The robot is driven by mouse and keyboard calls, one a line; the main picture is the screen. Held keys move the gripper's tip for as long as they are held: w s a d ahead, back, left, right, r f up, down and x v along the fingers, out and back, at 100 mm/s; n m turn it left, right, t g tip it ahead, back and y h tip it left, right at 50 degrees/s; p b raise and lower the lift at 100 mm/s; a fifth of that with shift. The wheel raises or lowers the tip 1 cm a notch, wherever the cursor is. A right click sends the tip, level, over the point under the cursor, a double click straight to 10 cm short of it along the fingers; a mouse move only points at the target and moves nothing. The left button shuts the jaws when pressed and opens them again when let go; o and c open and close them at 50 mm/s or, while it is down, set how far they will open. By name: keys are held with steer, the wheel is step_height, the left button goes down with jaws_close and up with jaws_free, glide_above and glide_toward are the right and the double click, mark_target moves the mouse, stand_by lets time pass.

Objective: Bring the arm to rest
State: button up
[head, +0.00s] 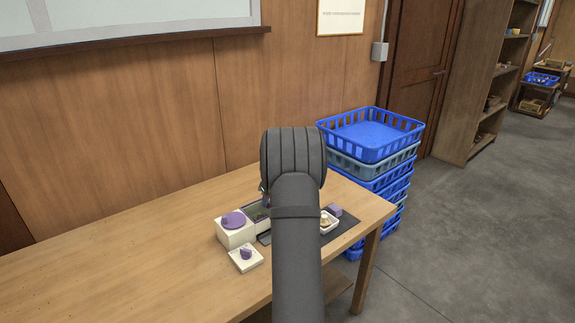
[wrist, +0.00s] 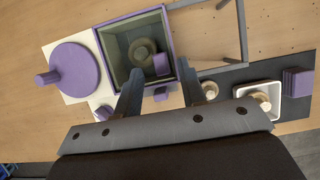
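My gripper (wrist: 160,85) shows in the wrist view with its two fingers apart. Nothing is held between them. The fingertips are over the near edge of an open purple-rimmed box (wrist: 108,50) with a greenish inside. A round brownish thing (wrist: 142,51) lies in the box. A small purple block (wrist: 161,65) shows at the box's right wall, and another purple piece (wrist: 162,93) shows between the fingers. In the head view my arm covers the gripper and part of the box.
A purple disc with a knob (wrist: 76,66) lies left of the box. A white tray (wrist: 274,117) holding a mushroom (wrist: 262,99), and a purple block (wrist: 297,82), are on a dark mat (head: 351,233). Blue crates (head: 372,146) are stacked beyond the table (head: 120,255), whose left side is clear.

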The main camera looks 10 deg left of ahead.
steer(key=shift+x, duration=1.5)
